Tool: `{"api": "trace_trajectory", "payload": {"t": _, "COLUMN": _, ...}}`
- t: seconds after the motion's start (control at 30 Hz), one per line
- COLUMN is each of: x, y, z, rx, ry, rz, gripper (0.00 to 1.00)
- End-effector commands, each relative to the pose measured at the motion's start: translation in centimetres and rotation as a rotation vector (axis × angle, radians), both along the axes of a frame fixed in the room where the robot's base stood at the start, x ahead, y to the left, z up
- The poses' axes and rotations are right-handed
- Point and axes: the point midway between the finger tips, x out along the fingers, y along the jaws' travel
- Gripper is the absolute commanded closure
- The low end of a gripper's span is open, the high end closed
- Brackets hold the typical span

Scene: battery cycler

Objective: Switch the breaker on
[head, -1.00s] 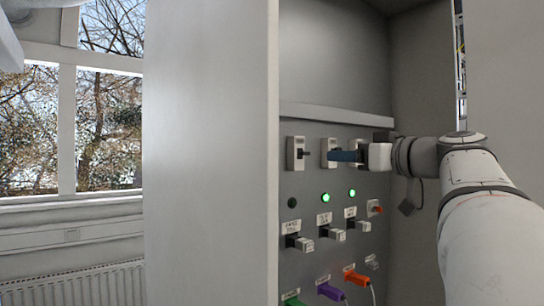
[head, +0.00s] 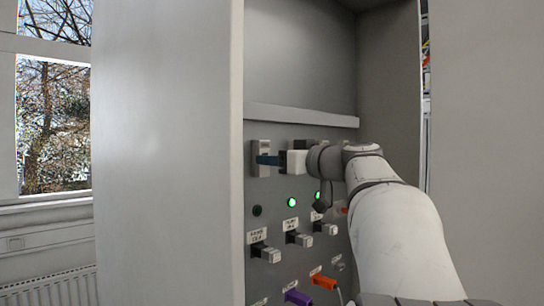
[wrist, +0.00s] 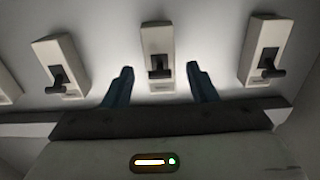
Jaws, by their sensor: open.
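In the wrist view my gripper (wrist: 159,87) is open, with one blue finger on each side below the middle breaker (wrist: 157,42). That breaker's dark lever (wrist: 158,70) lies between the finger lines, with nothing held. I cannot tell whether a finger touches it. Another breaker stands to the left (wrist: 57,60) and one to the right (wrist: 262,48), each with a dark lever.
Below the breakers are a dark lamp (head: 257,210) and a lit green lamp (head: 292,202), with another green one beside my arm. Lower down are several pale connectors (head: 265,253), a purple plug (head: 298,297) and an orange plug (head: 324,281). A cabinet side wall (head: 165,150) stands left.

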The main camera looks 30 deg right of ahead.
Motion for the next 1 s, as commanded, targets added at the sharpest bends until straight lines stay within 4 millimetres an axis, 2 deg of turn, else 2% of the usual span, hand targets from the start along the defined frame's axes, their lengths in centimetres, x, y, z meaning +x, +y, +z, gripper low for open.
{"api": "trace_trajectory", "payload": {"t": 0.2, "x": 0.01, "y": -0.04, "z": -0.07, "rx": 0.0, "ry": 0.0, "rz": 0.0, "gripper": 0.48}}
{"api": "trace_trajectory", "payload": {"t": 0.73, "x": -0.03, "y": -0.11, "z": -0.05, "rx": 0.0, "ry": 0.0, "rz": -0.001, "gripper": 0.92}}
{"api": "trace_trajectory", "payload": {"t": 1.0, "x": 0.01, "y": -0.02, "z": 0.79, "rx": -0.029, "ry": 0.07, "rz": 0.002, "gripper": 0.92}}
